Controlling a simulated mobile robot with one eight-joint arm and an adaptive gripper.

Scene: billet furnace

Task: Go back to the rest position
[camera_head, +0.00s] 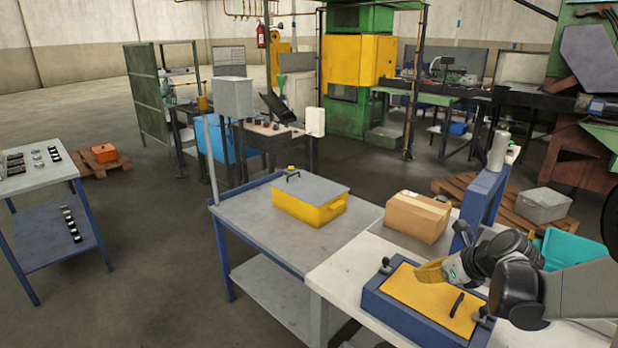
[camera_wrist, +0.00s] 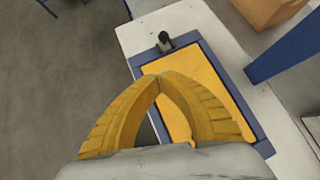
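My gripper (camera_head: 420,272) is at the right of the head view, over a blue-framed fixture (camera_head: 372,300) with a yellow panel (camera_head: 412,297). In the wrist view, the two yellow fingers of my gripper (camera_wrist: 160,77) curve together and meet at their tips. Nothing shows between them. The yellow panel (camera_wrist: 205,75) lies behind and below the fingers in that view, inside the blue frame (camera_wrist: 228,82). I cannot tell whether the fingertips touch the panel.
A cardboard box (camera_head: 416,217) stands behind the fixture, near a blue upright (camera_head: 482,205). A yellow case with a grey lid (camera_head: 312,210) is on the grey table. A dark clamp knob (camera_wrist: 164,40) is on the fixture's edge. Open floor (camera_head: 150,270) lies left.

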